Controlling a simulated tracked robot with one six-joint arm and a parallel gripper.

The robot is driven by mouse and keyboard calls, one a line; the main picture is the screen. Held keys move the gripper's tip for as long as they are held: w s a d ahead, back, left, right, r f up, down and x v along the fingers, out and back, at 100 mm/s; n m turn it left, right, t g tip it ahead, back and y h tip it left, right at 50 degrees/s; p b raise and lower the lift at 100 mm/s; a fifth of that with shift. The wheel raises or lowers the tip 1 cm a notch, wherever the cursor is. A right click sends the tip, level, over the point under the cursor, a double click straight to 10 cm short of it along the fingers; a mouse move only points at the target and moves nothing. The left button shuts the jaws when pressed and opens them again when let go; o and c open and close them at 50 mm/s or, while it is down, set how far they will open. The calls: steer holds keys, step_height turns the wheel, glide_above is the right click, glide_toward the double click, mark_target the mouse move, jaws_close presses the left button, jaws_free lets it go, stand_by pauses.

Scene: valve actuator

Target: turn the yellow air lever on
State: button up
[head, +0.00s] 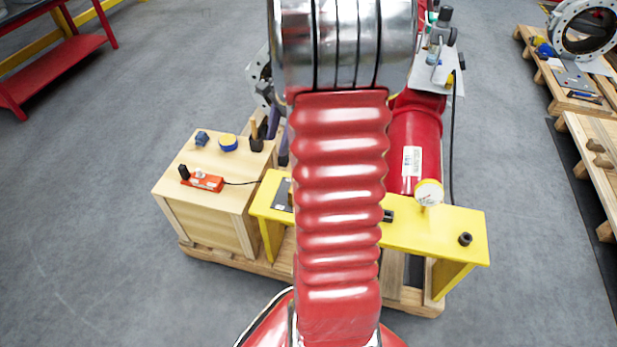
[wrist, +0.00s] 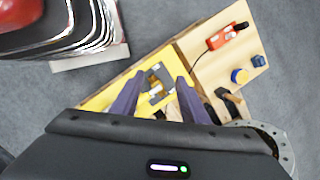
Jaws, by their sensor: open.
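My gripper (wrist: 160,77) shows in the wrist view as two purple fingers, apart and empty. Between their tips, in the picture, is a dark grey plate with a small brass-and-grey fitting (wrist: 157,81) on the yellow bench (wrist: 105,98). I cannot pick out the yellow air lever clearly; the fitting is small and blurred. In the head view, the plate (head: 282,195) on the yellow bench (head: 450,228) is partly hidden behind my red arm. My gripper's purple fingers (head: 278,142) peek out left of the arm. I cannot tell whether they touch anything.
A red cylinder (head: 415,140) and a gauge (head: 429,192) stand right of my arm.

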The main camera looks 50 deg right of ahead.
steer(key=s+d+f+m+y, duration=0.1)
steer(key=s+d+f+m, duration=0.3)
steer(key=d+f, duration=0.3)
steer(key=s+d+f+m+t, duration=0.1)
steer(key=s+d+f+m, duration=0.3)
steer(key=d+f+m, duration=0.2)
steer(key=d+f, duration=0.2)
steer(key=d, duration=0.1)
steer(key=shift+s+d+y, duration=0.25)
steer(key=shift+s+y, duration=0.15)
steer(key=x, duration=1.3)
steer(key=shift+w+a+f, duration=0.15)
steer(key=shift+w+f, duration=0.1)
steer(key=shift+f, duration=0.05)
steer(key=shift+c, duration=0.6)
jaws_close()
